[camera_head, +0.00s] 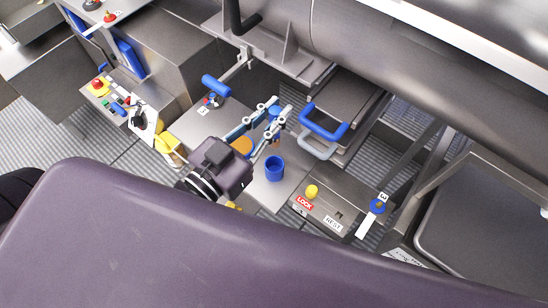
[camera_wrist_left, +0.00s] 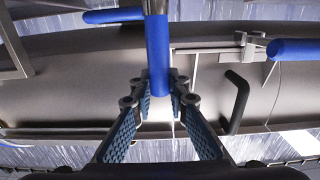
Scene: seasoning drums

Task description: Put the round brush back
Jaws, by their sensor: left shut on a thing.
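My left gripper (camera_head: 278,107) is over the steel deck, its fingers pointing up and right in the head view. My right gripper is not in view.
A blue-gripped lever (camera_head: 216,86) stands behind the gripper. A blue U-shaped handle (camera_head: 324,125) is to the right. A box with a yellow knob (camera_head: 312,191) and LOCK and REST labels sits at the front right. The large steel drum (camera_head: 400,55) spans the back.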

